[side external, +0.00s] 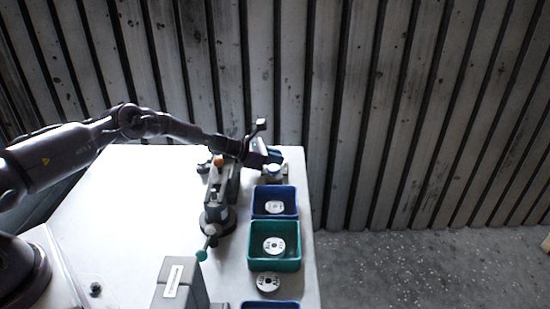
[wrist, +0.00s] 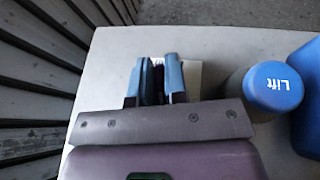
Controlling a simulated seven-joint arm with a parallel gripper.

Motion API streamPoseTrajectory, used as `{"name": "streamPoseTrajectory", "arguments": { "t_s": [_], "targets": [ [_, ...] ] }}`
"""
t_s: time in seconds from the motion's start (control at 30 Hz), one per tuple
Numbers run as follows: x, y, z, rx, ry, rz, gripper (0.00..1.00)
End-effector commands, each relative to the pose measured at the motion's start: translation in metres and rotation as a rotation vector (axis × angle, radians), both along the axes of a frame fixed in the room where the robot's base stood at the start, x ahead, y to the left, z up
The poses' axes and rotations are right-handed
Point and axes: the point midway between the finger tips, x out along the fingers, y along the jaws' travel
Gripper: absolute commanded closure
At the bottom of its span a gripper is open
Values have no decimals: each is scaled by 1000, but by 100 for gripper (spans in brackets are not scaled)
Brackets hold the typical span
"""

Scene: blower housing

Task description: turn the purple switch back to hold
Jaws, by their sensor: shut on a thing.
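My gripper (side external: 266,158) is at the far end of the table, pointing down. In the wrist view its two blue fingers (wrist: 157,82) are closed around a narrow dark purple piece (wrist: 158,76), which appears to be the purple switch. A pale plate (wrist: 191,78) shows behind the fingers. The switch's pointer and any hold marking are hidden by the fingers and the gripper body, so I cannot tell its setting. In the side view the gripper covers the switch.
A round blue-topped knob marked Lift (wrist: 275,88) stands close right of the fingers. A blue bin (side external: 274,212) and a green bin (side external: 250,250) hold labelled discs. A grey machine with a teal-tipped lever (side external: 201,254) stands left of them.

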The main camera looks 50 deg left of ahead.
Motion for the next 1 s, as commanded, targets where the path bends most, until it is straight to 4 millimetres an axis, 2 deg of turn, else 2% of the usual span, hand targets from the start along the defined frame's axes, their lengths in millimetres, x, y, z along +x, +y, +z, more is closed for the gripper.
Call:
{"name": "streamPoseTrajectory", "arguments": {
  "t_s": [0.07, 0.1, 0.2, 0.57, 0.67, 0.77, 1.0],
  "targets": [
    [-1, 2, 0, 2, -1, -1, 100],
    [-1, 2, 1, 2, -1, -1, 82],
    [-1, 2, 1, 2, -1, -1, 61],
    [0, 1, 5, 0, -2, -3, 61],
    [0, 2, 16, 0, -3, -1, 61],
    [0, 2, 36, 1, -4, -1, 61],
    [-21, -1, 57, -1, -1, 0, 61]
  ]
}}
